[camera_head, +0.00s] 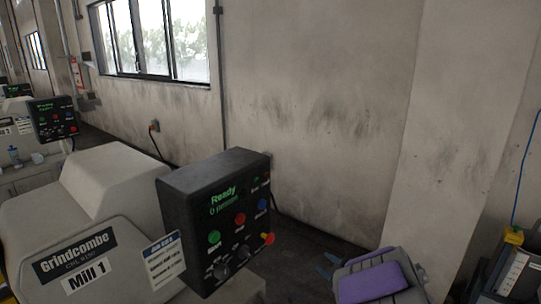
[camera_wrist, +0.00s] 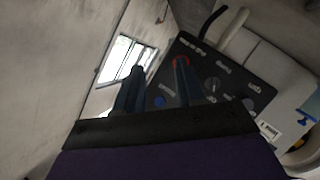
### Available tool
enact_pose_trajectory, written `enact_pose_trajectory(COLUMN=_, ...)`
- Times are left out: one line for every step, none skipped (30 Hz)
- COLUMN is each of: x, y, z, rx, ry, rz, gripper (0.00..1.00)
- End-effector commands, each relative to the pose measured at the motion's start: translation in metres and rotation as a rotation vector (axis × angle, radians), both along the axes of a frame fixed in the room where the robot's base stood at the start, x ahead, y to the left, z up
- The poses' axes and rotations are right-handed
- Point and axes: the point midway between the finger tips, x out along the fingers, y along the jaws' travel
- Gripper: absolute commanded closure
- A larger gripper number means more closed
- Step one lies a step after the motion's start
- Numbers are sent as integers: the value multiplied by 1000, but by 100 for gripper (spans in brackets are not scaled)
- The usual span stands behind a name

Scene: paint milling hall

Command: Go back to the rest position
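My gripper (camera_head: 327,265) is in the lower middle of the head view, right of the black control panel (camera_head: 176,222) of Mill 1 and apart from it in the picture. In the wrist view my gripper (camera_wrist: 159,66) shows two dark fingers with a clear gap between them. They are open and hold nothing. The panel's screen reads "Ready" in green in the head view. Its green button (camera_head: 214,237), red button (camera_head: 239,219) and blue button (camera_head: 262,204) show below the screen.
The pale mill housing (camera_head: 110,180) fills the lower left. A second mill panel (camera_head: 55,118) stands farther back at left. A crate-like dark container (camera_head: 515,275) is at the right edge. A wall (camera_head: 310,110) with a window (camera_head: 150,40) runs behind. Dark floor shows between panel and wall.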

Motion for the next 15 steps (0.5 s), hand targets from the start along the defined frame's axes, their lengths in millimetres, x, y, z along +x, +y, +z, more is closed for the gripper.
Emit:
enact_pose_trajectory(x=3, y=-12, z=11, rx=-35, ry=10, rz=-69, gripper=62)
enact_pose_trajectory(x=3, y=-22, z=15, rx=-53, ry=24, rz=-117, gripper=62)
enact_pose_trajectory(x=3, y=-34, z=21, rx=-74, ry=41, rz=-178, gripper=62)
enact_pose_trajectory(x=1, y=-42, z=27, rx=-87, ry=53, rz=-223, gripper=62)
enact_pose_trajectory(x=-1, y=-51, z=31, rx=-99, ry=68, rz=-268, gripper=62)
enact_pose_trajectory(x=-5, y=-62, z=36, rx=-110, ry=90, rz=-331, gripper=62)
enact_pose_trajectory(x=-9, y=-70, z=40, rx=-117, ry=106, rz=-375, gripper=62)
enact_pose_trajectory(x=-13, y=-77, z=45, rx=-121, ry=121, rz=-420, gripper=62)
enact_pose_trajectory(x=-21, y=-86, z=49, rx=-125, ry=147, rz=-478, gripper=62)
enact_pose_trajectory(x=-27, y=-93, z=52, rx=-125, ry=170, rz=-523, gripper=62)
enact_pose_trajectory(x=-34, y=-98, z=55, rx=-123, ry=189, rz=-565, gripper=62)
enact_pose_trajectory(x=-44, y=-105, z=59, rx=-119, ry=218, rz=-618, gripper=62)
enact_pose_trajectory(x=-53, y=-110, z=61, rx=-114, ry=243, rz=-660, gripper=62)
enact_pose_trajectory(x=-62, y=-114, z=62, rx=-108, ry=270, rz=-699, gripper=62)
enact_pose_trajectory(x=-74, y=-117, z=64, rx=-97, ry=305, rz=-748, gripper=62)
